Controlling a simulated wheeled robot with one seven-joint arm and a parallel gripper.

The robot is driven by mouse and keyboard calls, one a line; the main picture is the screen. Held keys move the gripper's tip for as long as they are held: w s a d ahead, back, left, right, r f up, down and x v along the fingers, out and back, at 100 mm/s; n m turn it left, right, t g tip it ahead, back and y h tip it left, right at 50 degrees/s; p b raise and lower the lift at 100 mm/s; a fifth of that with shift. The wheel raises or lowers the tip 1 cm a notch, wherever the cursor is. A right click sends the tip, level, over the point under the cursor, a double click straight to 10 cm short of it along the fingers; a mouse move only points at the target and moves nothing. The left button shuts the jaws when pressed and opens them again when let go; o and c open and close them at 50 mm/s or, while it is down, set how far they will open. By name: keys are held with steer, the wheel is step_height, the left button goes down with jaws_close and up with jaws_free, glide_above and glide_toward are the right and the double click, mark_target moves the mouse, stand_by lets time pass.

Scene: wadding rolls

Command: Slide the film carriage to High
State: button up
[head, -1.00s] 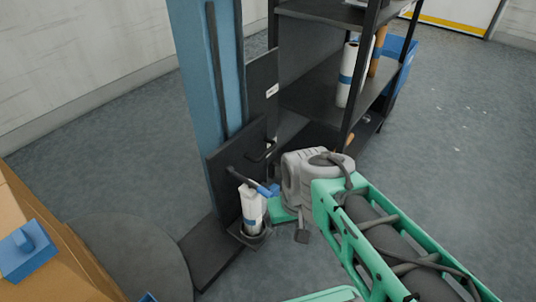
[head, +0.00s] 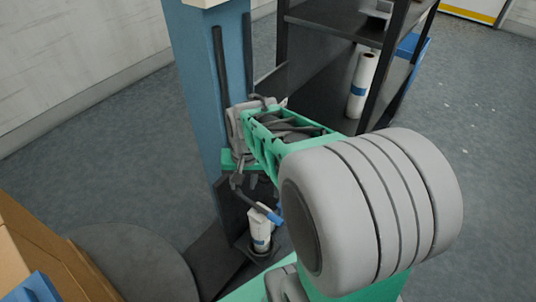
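The blue wrapping mast (head: 190,90) stands left of centre, with dark vertical slots in its faces. The dark film carriage (head: 229,204) is low on the mast, partly hidden behind my arm. A white film roll (head: 259,232) with a blue band stands upright on its lower holder, with a blue-tipped bar beside the roll's top. My gripper (head: 238,181) is in front of the mast at the carriage's upper part, above the film roll. Its fingers are small and dark against the carriage, so opening and contact cannot be told. The carriage's handle is not clearly visible. No High mark is readable.
A black shelf rack (head: 325,85) stands right behind the mast, with a white roll (head: 361,88) on it. A round dark turntable (head: 130,262) lies at lower left beside a cardboard box (head: 35,262). Open floor (head: 90,150) extends left of the mast.

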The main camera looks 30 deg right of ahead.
steer(key=w+d+m+p, duration=0.3)
steer(key=d+m+p, duration=0.45)
steer(key=d, duration=0.65)
steer(key=shift+m+y, duration=0.3)
steer(key=shift+m, duration=0.15)
steer(key=f+b, duration=0.1)
steer(key=f, duration=0.1)
steer(key=f+b, duration=0.1)
steer(key=f, duration=0.2)
steer(key=w+f+b, duration=0.1)
steer(key=f, duration=0.2)
steer(key=shift+w+d, duration=0.1)
steer(key=shift+w+f, duration=0.15)
steer(key=shift+f, duration=0.35)
steer(key=shift+c, duration=0.4)
jaws_close()
steer(key=shift+w+r, duration=0.1)
